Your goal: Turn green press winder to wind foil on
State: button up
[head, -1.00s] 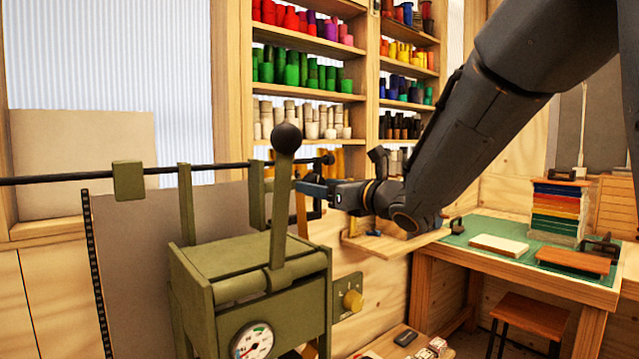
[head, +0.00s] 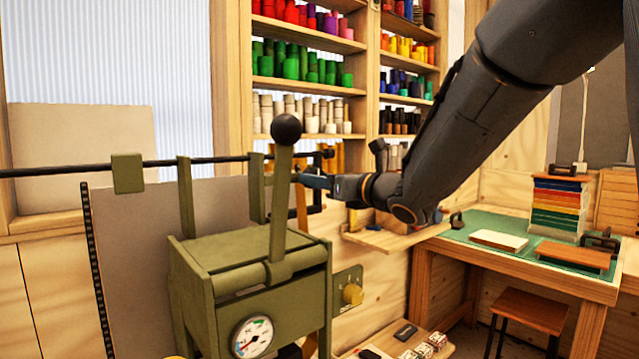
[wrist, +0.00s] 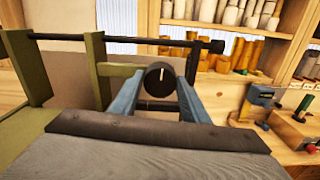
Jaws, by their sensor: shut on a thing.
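The green press (head: 250,265) stands at the lower left of the head view, with a ball-topped lever upright on it. A black rod (head: 60,172) runs along its top and ends at its right side. In the wrist view the rod's end (wrist: 217,46) is above and to the right of a dark round knob (wrist: 160,78) with a pale mark, which looks like the winder's handle. My gripper (wrist: 160,90) has its two blue fingers shut on this knob, one on each side. In the head view my gripper (head: 312,181) is just right of the lever, with the grip partly hidden.
A pressure gauge (head: 253,336) is on the press front, and a brass knob (head: 352,293) on the wall plate to its right. A grey sheet (head: 130,260) hangs behind the press. Shelves of coloured rolls (head: 300,65) stand behind. A green-topped bench (head: 470,250) is at right.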

jog(key=m+b, duration=0.1)
jog(key=m, duration=1.7)
jog(key=shift+f+m+b, duration=0.1)
jog(key=shift+m+b, duration=0.2)
jog(key=shift+m, duration=0.1)
dwell(0.4)
jog(key=o, duration=1.1)
jog(key=shift+c, duration=0.2)
jog(key=b+v, duration=0.1)
jog(key=v, duration=0.7)
